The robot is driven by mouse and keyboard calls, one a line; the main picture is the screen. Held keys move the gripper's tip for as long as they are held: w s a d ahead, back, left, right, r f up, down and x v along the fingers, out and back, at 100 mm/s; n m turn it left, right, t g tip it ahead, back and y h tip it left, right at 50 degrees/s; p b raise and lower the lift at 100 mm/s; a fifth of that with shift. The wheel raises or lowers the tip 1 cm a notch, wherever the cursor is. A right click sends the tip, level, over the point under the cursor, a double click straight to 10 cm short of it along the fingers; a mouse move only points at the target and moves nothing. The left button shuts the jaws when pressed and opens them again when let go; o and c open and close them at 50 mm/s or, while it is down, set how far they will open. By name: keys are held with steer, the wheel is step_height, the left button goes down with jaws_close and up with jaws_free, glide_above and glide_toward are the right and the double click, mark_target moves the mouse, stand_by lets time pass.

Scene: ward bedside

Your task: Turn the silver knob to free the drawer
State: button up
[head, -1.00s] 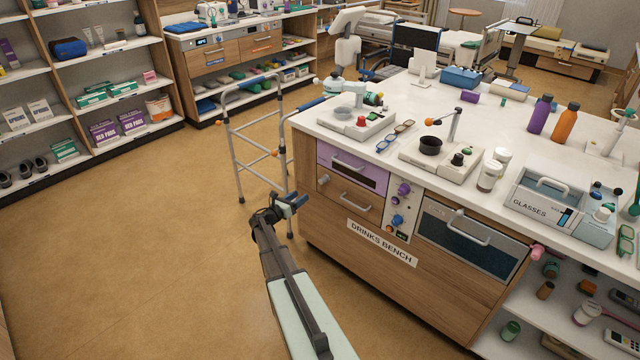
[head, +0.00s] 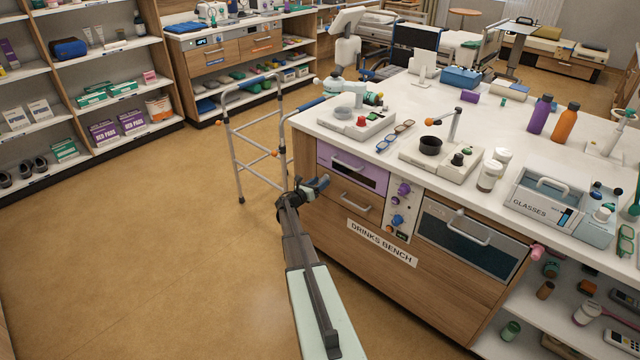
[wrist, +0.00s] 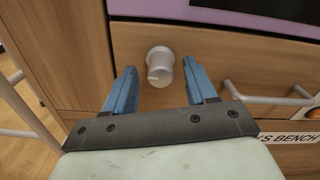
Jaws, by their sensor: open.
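The silver knob (wrist: 160,66) sits on the wooden drawer front in the wrist view, near the drawer's left side. My gripper (wrist: 161,86) is open, with one blue finger to the left of the knob and one to the right, both apart from it. The knob lies a little beyond the fingertips. The wooden drawer (head: 354,200) is flush in the bench, under a purple-fronted one, with its bar handle (wrist: 268,100) right of the knob. In the head view my gripper (head: 318,184) is at the drawer's left end and hides the knob.
The purple-fronted drawer (head: 352,168) is just above. A panel with purple and blue knobs (head: 398,218) is to the right. A walking frame (head: 250,150) stands close left of the bench. The floor (head: 150,240) on the left is clear.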

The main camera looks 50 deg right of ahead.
steer(key=shift+d, duration=0.45)
jaws_close()
stand_by(0.3)
